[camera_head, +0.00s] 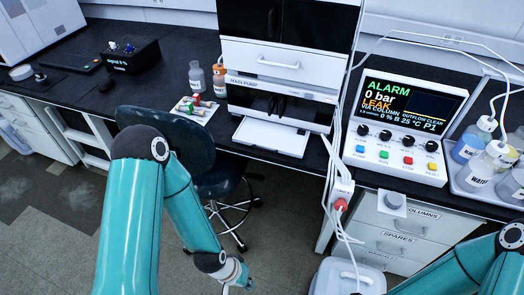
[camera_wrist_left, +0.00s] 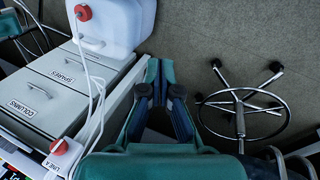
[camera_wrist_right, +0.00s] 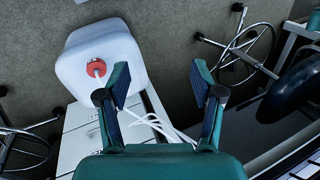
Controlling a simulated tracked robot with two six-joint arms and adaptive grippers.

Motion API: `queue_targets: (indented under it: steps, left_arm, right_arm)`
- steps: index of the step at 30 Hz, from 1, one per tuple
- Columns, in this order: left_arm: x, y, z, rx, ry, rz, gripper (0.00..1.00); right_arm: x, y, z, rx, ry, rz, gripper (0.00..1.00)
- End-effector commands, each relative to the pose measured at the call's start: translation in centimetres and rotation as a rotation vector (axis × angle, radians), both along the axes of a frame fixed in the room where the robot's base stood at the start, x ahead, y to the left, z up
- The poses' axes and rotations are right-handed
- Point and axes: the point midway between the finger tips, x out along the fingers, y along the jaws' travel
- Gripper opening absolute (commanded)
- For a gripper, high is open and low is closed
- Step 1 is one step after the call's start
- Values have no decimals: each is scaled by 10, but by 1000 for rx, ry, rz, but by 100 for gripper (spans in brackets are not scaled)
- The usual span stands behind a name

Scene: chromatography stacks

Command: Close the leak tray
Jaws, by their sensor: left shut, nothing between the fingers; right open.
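The leak tray (camera_head: 270,137) is a flat white tray at the bottom of the instrument stack in the head view. It sticks out toward me from under the lowest module, above the bench front edge. My left gripper (camera_wrist_left: 160,68) is shut and empty, its fingertips close together over the floor in the left wrist view. In the head view it is low at the bottom edge, below and apart from the tray. My right gripper (camera_wrist_right: 160,78) is open and empty in the right wrist view; in the head view only part of its arm shows. The tray is not clear in either wrist view.
The alarm panel (camera_head: 408,128) stands right of the stack, with solvent bottles (camera_head: 484,165) beyond it. A small card with coloured vials (camera_head: 195,108) lies left of the tray. A dark chair (camera_head: 185,140) and a white waste can (camera_head: 345,277) stand before the bench. White tubes hang between.

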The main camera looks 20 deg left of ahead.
Motion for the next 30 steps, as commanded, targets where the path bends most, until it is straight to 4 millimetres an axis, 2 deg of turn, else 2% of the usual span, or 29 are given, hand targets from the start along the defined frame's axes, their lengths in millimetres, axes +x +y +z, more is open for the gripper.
queue_targets:
  steps: [4, 8, 12, 15, 19, 24, 27, 30]
  left_arm:
    - [39, 13, -6, 59, -192, -138, 0]
    - [96, 24, 5, 190, -474, -373, 0]
    - [155, 38, 39, 446, -806, -667, 0]
    - [185, 49, 75, 684, -996, -855, 0]
    - [205, 61, 122, 999, -1150, -1041, 0]
    - [211, 72, 166, 1302, -1214, -1172, 0]
    - [212, 75, 180, 1392, -1219, -1207, 0]
    - [216, 76, 185, 1425, -1218, -1221, 0]
  right_arm:
    - [0, 0, -31, 0, 1, 0, 86]
    - [-1, 0, -68, 0, 1, 0, 86]
    - [-1, 0, -112, 0, 1, 0, 86]
    - [-1, 0, -141, 0, 1, 0, 86]
    - [-1, 0, -170, 0, 1, 0, 86]
    - [-1, 0, -191, 0, 1, 0, 86]
    - [-1, 0, -195, 0, 1, 0, 86]
    - [-1, 0, -195, 0, 0, 0, 86]
